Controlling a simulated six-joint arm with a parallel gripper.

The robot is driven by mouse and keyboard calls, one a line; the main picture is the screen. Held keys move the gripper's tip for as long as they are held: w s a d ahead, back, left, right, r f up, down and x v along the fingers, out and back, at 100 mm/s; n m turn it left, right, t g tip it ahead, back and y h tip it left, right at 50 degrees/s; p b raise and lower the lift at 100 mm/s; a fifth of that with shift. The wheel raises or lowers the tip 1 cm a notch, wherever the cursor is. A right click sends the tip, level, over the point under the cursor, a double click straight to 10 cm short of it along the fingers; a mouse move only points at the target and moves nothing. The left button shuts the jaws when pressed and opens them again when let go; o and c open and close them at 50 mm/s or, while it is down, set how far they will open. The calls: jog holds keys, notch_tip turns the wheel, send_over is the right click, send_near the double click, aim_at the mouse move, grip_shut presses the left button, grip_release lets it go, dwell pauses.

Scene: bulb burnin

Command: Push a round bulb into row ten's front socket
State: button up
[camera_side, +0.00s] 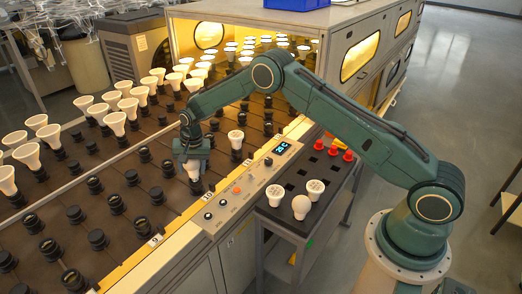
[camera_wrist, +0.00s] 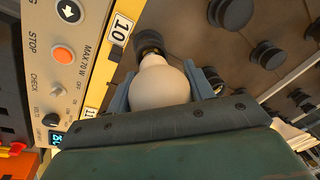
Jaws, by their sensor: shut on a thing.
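My gripper (camera_side: 194,163) is shut on a round white bulb (camera_wrist: 160,86), with one jaw on each side of its globe in the wrist view. The bulb (camera_side: 194,174) hangs below the jaws in the side view. The same socket (camera_side: 196,188) shows right under the bulb in the side view. The neck overlaps the socket in the wrist view, and I cannot tell how far it is in.
The control panel (camera_side: 240,190) with buttons runs along the rack's front edge. Empty sockets (camera_side: 115,203) lie to the left.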

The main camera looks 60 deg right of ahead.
jog(key=shift+f, duration=0.55)
jog(key=o, duration=1.1)
jog(key=shift+c, duration=0.2)
jog(key=r, duration=0.4)
jog(key=s+r, duration=0.1)
jog(key=r, duration=0.4)
jog(key=s+r, duration=0.1)
jog(key=r, duration=0.3)
jog(key=shift+s+d+r, duration=0.2)
jog(key=shift+r, duration=0.05)
